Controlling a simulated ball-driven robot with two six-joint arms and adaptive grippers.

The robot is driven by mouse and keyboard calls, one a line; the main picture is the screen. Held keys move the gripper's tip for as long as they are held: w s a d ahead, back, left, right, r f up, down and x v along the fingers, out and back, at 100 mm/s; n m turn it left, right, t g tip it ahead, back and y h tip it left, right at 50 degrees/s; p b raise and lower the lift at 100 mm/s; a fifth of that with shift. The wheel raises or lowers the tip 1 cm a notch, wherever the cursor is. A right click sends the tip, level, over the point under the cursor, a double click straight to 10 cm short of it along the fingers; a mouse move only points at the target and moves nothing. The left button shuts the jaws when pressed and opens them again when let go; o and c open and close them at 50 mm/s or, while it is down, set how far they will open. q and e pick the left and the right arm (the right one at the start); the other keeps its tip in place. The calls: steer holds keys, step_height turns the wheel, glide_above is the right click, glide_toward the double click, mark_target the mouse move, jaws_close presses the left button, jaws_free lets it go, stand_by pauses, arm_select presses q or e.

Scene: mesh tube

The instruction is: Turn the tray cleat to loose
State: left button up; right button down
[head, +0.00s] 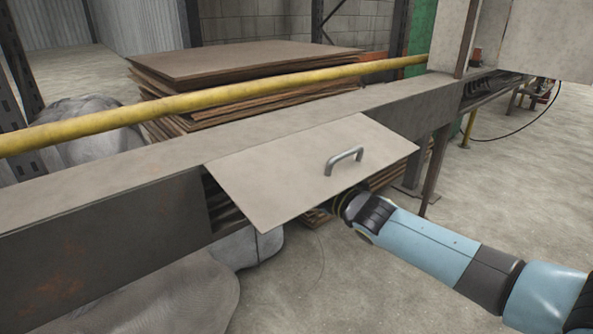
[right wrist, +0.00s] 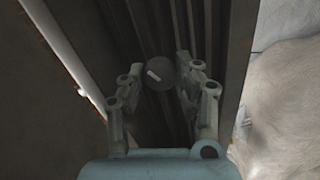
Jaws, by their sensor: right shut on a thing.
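The tray cleat (right wrist: 163,72) shows in the right wrist view as a small dark round knob with a pale slanted mark on its face. My right gripper (right wrist: 158,80) has its two fingers on either side of the knob and is shut on it. In the head view my right arm reaches in from the right, and its gripper is hidden below the raised flap (head: 285,165). That flap is a tilted metal panel with a grey handle (head: 344,160). The cleat is hidden in the head view. My left gripper is not in view.
A long metal beam (head: 100,195) runs across the head view, with a yellow rail (head: 220,98) behind it. Stacked brown sheets (head: 240,60) lie beyond. Grey wrapped bulk (head: 170,295) sits below the beam. The concrete floor at right is mostly open.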

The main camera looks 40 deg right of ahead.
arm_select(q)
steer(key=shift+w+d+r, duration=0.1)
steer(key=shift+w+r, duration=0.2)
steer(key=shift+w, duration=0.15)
arm_select(e)
steer(key=shift+f+n, duration=0.2)
steer(key=shift+n, duration=3.6)
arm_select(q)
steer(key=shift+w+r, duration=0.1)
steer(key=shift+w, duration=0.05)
arm_select(e)
steer(key=shift+n, duration=0.3)
steer(key=c, duration=1)
jaws_free()
steer(key=shift+c, duration=0.2)
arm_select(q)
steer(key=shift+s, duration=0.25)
arm_select(e)
steer(key=shift+o, duration=0.5)
steer(key=shift+r, duration=0.1)
